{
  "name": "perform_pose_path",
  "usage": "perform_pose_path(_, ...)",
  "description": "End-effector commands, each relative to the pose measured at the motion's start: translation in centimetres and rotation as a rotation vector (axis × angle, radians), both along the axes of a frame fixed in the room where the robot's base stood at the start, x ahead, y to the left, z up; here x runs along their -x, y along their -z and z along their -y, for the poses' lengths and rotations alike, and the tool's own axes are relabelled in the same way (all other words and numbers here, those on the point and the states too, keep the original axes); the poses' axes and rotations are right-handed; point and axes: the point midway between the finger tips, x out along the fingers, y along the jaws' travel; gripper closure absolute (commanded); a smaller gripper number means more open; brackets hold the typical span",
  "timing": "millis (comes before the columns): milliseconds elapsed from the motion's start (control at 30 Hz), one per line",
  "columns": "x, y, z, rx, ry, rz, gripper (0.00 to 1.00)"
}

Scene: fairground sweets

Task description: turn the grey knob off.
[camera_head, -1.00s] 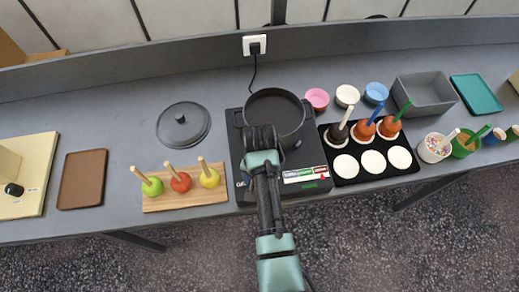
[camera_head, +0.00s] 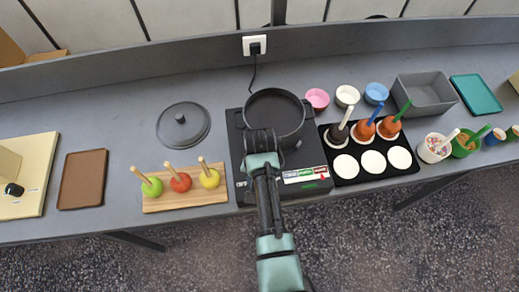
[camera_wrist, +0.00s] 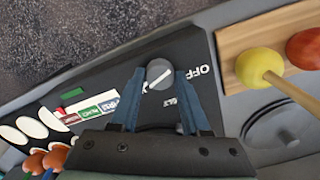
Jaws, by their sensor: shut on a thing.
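The grey knob (camera_wrist: 160,73) is round, with a white line across it that slants from lower left to upper right in the wrist view. White OFF lettering (camera_wrist: 201,76) is printed on the black hob (camera_wrist: 118,75) to the right of the knob. Other white lettering beside the knob is partly hidden by a finger. My gripper (camera_wrist: 160,82) is shut on the knob, one blue finger on each side. In the head view my gripper (camera_head: 262,143) is over the hob's front left part and hides the knob.
A black pot (camera_head: 272,108) stands on the hob, just behind my gripper. A board with toffee apples (camera_head: 181,182) is close on the left. A black tray (camera_head: 345,181) with white discs and sticks is on the right. A lid (camera_head: 183,125) lies at the back left.

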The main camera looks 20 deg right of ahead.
Motion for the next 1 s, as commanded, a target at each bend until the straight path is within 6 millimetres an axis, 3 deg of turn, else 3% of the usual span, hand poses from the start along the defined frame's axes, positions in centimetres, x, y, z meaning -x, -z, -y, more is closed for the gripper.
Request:
perform_pose_path(367,-0.01,-0.12,0.02,0.0,-0.1,-0.001,1.0)
perform_pose_path(1000,-0.06,-0.17,0.01,0.0,-0.669,0.0,1.0)
